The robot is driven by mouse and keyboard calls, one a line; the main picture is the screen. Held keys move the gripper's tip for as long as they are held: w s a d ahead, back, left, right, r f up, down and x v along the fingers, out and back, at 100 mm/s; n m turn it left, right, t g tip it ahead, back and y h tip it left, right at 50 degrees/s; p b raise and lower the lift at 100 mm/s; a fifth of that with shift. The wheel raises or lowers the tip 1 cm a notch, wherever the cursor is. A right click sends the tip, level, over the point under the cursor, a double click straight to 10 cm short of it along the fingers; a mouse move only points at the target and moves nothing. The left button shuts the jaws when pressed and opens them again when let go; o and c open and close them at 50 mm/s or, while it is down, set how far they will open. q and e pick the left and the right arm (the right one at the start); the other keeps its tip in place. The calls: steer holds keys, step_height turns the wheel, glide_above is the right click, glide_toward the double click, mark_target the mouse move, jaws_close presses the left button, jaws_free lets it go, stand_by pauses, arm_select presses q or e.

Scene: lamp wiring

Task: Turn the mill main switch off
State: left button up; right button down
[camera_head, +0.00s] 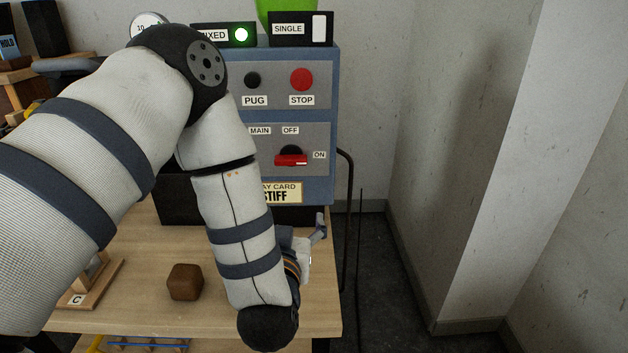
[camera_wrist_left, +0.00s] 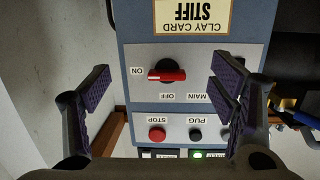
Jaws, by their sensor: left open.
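The mill main switch (camera_head: 291,158) is a black knob with a red handle on the blue panel, below the red STOP button. Its handle lies horizontal, level with the ON label on the right; the OFF label is above. In the left wrist view the panel appears upside down, with the switch (camera_wrist_left: 167,74) beside ON at its left. My left gripper (camera_wrist_left: 160,77) is open and empty, its fingers on either side of the switch in that view, apart from it. In the head view my left gripper (camera_head: 318,230) is mostly hidden behind my forearm, low in front of the panel. My right gripper is not visible.
The red STOP button (camera_head: 301,79) and black PUG button (camera_head: 253,80) sit above the switch. A green lamp (camera_head: 241,34) is lit on top. A brown block (camera_head: 185,282) lies on the wooden table. A dark pipe (camera_head: 348,220) runs beside the panel's right side.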

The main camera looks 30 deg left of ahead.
arm_select(q)
steer(key=n+y, duration=0.1)
steer(key=y, duration=0.1)
glide_toward(290, 163)
steer(key=shift+t, duration=0.4)
steer(key=x, duration=1)
steer(key=shift+f+b, duration=0.3)
steer(key=shift+f, duration=0.05)
steer(key=shift+s, duration=0.1)
steer(key=c, duration=1.2)
